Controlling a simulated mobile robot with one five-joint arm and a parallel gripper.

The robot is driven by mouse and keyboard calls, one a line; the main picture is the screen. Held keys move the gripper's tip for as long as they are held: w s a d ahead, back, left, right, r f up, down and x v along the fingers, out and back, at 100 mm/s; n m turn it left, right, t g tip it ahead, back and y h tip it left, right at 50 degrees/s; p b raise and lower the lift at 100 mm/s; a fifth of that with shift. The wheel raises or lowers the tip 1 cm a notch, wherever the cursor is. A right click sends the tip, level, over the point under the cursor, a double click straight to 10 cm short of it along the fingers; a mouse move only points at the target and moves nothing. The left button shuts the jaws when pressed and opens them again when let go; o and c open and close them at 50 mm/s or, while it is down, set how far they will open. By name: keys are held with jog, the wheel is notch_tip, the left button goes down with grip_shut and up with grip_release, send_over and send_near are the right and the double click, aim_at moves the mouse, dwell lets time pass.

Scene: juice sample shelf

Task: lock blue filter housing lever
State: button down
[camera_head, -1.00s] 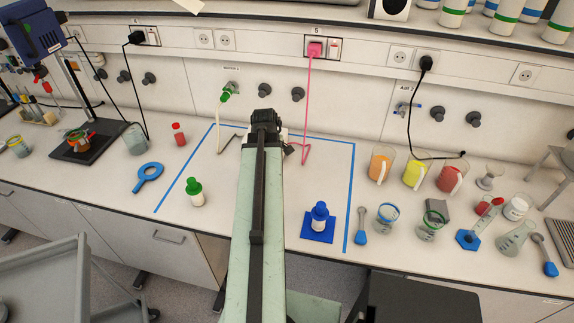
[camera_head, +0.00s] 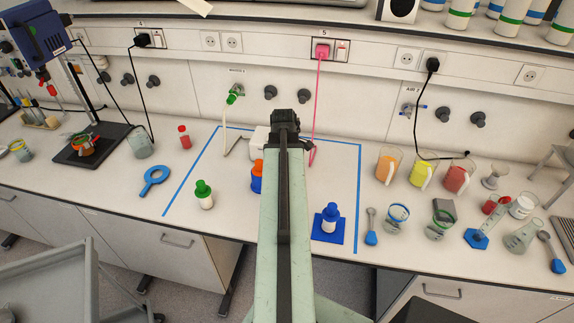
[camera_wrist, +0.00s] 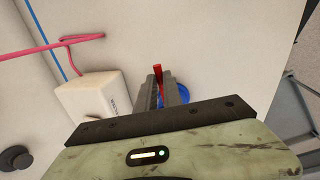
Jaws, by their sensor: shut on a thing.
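In the wrist view my gripper (camera_wrist: 164,82) is shut on a red lever (camera_wrist: 158,72), which stands up between the dark fingers. A round blue part (camera_wrist: 181,94), apparently the filter housing, shows beyond the fingers; most of it is hidden by them. In the head view a blue and orange body (camera_head: 257,178), likely the same housing, stands on the bench just left of my arm and is partly covered by it. Whether the lever is locked cannot be told.
A white box (camera_wrist: 95,100) stands close to the fingers, with a pink cable (camera_wrist: 50,47) near it. A green-capped bottle (camera_head: 204,195) is to the left, a blue-capped bottle (camera_head: 330,219) to the right. Blue tape (camera_head: 357,200) bounds the area.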

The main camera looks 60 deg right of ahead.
jog(key=c, duration=1.5)
grip_release()
jog(key=shift+w+d, duration=0.1)
jog(key=shift+w, duration=0.05)
jog(key=shift+r, duration=0.15)
notch_tip(320, 180, up, 7)
jog(key=a+p, duration=0.1)
jog(key=p, duration=0.6)
jog(key=shift+s+a+r+p, duration=0.2)
jog(key=shift+s+a+p, duration=0.05)
jog(key=shift+a+p, duration=0.05)
